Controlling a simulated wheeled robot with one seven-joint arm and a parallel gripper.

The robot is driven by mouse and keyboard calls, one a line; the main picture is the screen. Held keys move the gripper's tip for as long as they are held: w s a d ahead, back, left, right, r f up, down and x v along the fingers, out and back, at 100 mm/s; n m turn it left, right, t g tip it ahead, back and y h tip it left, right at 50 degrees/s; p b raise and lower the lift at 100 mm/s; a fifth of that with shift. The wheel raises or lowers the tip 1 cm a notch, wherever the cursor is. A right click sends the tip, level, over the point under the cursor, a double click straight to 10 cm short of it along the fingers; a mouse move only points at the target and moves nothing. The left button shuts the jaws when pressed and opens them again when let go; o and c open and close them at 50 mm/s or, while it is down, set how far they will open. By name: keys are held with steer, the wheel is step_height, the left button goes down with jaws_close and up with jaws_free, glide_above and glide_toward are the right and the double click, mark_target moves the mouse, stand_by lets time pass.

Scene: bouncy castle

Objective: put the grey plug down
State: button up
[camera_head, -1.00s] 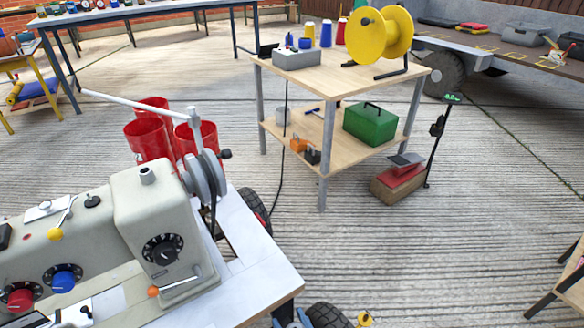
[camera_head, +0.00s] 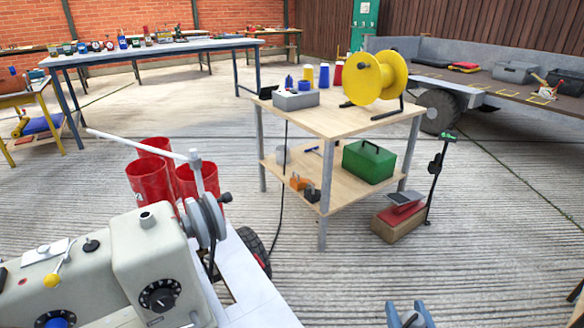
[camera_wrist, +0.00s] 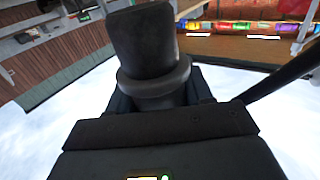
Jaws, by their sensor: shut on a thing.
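The grey plug (camera_wrist: 145,42) is dark and round, with a wider flange below its top, and fills the upper middle of the wrist view. My gripper (camera_wrist: 158,97) is shut on it; the dark fingers sit around its lower part, which is partly hidden. Sky shows on both sides, and the plug touches nothing else that I can see.
A two-tier wooden table (camera_head: 330,118) carries a yellow reel (camera_head: 376,77) and a grey box (camera_head: 296,101), with a green toolbox (camera_head: 368,161) below. A beige machine (camera_head: 150,250) and red bins (camera_head: 148,180) stand left.

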steer(key=r+p, duration=0.4)
steer(key=p, duration=0.2)
steer(key=s+r+p, duration=0.1)
steer(key=r+p, duration=0.3)
steer(key=p, duration=0.3)
steer(key=r+p, duration=0.4)
steer(key=p, duration=0.2)
steer(key=shift+s+r+p, duration=0.15)
steer(key=shift+s+p, duration=0.15)
steer(key=shift+p, duration=0.05)
steer(key=p, duration=0.1)
steer(key=r+p, duration=0.1)
steer(key=p, duration=0.1)
steer(key=shift+s+r, duration=0.3)
